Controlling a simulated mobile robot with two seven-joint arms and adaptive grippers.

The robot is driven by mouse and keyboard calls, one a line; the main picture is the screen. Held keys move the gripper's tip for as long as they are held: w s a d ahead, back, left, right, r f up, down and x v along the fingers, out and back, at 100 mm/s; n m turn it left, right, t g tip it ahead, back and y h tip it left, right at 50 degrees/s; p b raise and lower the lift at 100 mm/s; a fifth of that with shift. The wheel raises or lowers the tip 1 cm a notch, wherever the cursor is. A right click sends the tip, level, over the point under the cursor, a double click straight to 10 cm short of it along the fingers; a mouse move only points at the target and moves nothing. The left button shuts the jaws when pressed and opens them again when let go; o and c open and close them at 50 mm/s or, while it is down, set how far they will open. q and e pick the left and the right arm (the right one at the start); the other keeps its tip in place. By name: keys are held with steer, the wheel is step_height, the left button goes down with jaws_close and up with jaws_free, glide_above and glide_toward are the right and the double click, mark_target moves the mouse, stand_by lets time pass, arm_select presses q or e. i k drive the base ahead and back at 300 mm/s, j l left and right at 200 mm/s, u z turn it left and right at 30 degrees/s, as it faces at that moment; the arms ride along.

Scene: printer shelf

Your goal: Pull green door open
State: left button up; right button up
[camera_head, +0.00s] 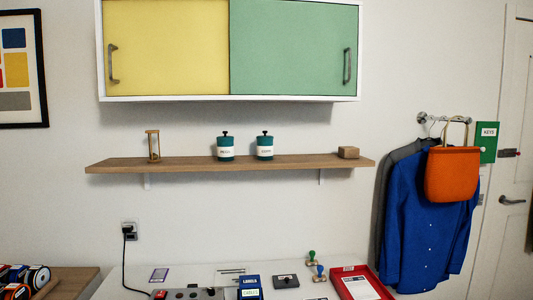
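A wall cabinet with a white frame (230,98) hangs at the top of the head view, its top edge cut off. Its green door (290,48) fills the right half and looks shut. A grey vertical bar handle (347,66) sits near the green door's right edge. The yellow door (170,45) fills the left half and also looks shut, with a similar handle (113,64) near its left edge. Neither of my grippers shows in this view, and nothing touches the doors.
A wooden shelf (200,163) below the cabinet holds an hourglass (153,146), two teal canisters (226,147) and a small wooden block (348,152). A white desk (240,270) carries office items. Clothes (430,220) and a green key box (487,142) hang at right.

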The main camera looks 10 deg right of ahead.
mark_target(278, 48)
steer(key=i+l, duration=0.1)
steer(key=l, duration=0.25)
steer(key=i+l, duration=0.1)
steer(key=l, duration=0.3)
steer(key=i+l, duration=0.1)
steer(key=l, duration=0.25)
steer(key=i+l, duration=0.1)
steer(key=l, duration=0.3)
